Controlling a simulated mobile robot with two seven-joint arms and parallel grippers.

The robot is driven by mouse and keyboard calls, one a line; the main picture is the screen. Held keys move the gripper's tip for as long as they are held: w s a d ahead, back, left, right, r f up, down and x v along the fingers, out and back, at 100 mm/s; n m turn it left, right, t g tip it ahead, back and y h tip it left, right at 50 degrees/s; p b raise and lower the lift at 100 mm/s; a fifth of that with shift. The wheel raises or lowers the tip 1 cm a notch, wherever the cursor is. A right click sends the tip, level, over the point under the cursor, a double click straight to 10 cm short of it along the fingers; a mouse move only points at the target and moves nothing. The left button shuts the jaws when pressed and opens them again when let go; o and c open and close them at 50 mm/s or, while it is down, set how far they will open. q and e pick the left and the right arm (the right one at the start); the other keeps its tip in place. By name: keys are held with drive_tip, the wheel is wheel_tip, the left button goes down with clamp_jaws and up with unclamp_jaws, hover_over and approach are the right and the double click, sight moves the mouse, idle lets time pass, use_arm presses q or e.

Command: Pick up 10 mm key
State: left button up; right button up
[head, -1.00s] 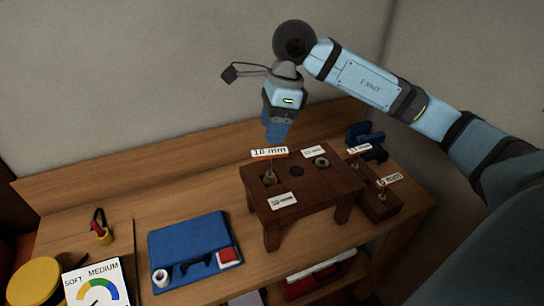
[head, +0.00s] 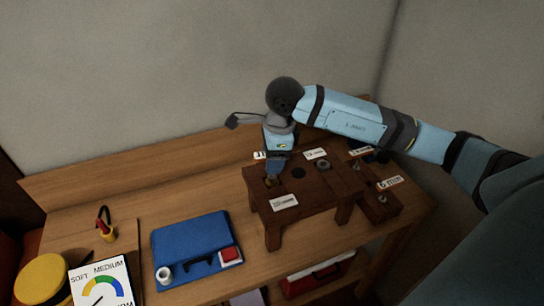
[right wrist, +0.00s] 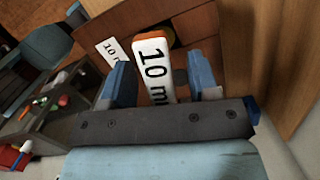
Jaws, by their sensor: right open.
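The 10 mm key carries a white label with an orange edge reading "10 mm" (right wrist: 153,70) in the right wrist view. In the head view the key (head: 259,155) stands in the left part of the brown wooden holder (head: 320,190), mostly hidden by my right gripper. My right gripper (head: 273,172) is lowered over it from above. In the right wrist view the blue fingers of this gripper (right wrist: 160,78) are open, one on each side of the label, with gaps visible. My left gripper is not in view.
Other labelled pieces sit to the right, including one with a white tag (head: 389,183) on a lower block. The bench's back board (head: 130,165) and the wall are close behind.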

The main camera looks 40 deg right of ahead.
wheel_tip(320, 180, down, 2)
drive_tip(key=shift+w+a+f, duration=0.1)
clamp_jaws()
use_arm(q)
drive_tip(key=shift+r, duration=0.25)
